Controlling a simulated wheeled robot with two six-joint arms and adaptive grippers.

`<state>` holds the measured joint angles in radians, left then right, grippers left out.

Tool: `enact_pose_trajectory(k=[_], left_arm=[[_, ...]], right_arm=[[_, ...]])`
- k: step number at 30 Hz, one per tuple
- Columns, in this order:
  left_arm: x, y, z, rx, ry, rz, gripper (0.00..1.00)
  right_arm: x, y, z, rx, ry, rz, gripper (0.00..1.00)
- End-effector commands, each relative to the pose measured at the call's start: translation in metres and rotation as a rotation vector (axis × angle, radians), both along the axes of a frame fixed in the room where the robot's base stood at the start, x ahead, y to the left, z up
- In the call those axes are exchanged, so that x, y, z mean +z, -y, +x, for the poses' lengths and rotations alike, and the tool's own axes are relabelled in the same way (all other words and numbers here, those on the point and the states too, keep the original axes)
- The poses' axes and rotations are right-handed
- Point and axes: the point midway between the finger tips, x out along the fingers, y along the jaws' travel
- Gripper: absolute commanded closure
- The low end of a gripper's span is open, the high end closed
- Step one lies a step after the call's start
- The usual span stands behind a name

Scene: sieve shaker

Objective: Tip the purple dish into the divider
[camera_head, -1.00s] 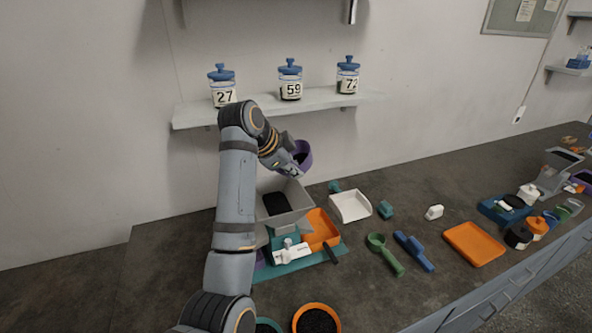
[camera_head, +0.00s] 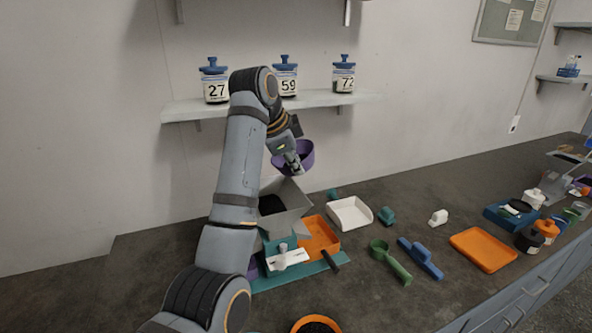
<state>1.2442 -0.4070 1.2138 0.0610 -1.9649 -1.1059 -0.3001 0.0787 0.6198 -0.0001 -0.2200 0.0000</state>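The purple dish (camera_head: 304,158) is in the air at the end of my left arm, above and slightly right of the grey divider hopper. My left gripper (camera_head: 292,160) is at the dish's near left wall and appears shut on it. The dish looks roughly upright, and its inside is mostly hidden from this angle. The grey divider hopper (camera_head: 293,198) stands on the bench with dark grains inside, over a teal base (camera_head: 296,277) with an orange tray (camera_head: 319,236) at its right. My arm hides the hopper's left part. My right gripper is not in view.
A white scoop tray (camera_head: 350,213), green scoop (camera_head: 390,262), blue brush (camera_head: 421,258) and orange tray (camera_head: 483,249) lie to the right. An orange bowl of dark grains (camera_head: 316,325) is at the front. A shelf (camera_head: 325,101) with numbered jars is behind the arm.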

Motion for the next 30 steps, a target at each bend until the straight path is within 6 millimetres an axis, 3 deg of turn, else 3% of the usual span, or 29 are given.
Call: enact_pose_trajectory(k=[1,10,26,30], left_arm=[[-0.007,0.001,0.0,-0.002,-0.01,0.042,1.0],[-0.008,0.001,0.0,0.002,-0.068,0.218,1.0],[-0.002,0.002,0.0,0.001,-0.103,0.309,1.0],[0.011,0.002,0.0,0.001,-0.103,0.308,1.0]], right_arm=[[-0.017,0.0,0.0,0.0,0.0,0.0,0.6],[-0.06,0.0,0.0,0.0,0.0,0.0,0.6],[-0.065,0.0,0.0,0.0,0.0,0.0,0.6],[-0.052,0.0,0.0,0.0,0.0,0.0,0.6]])
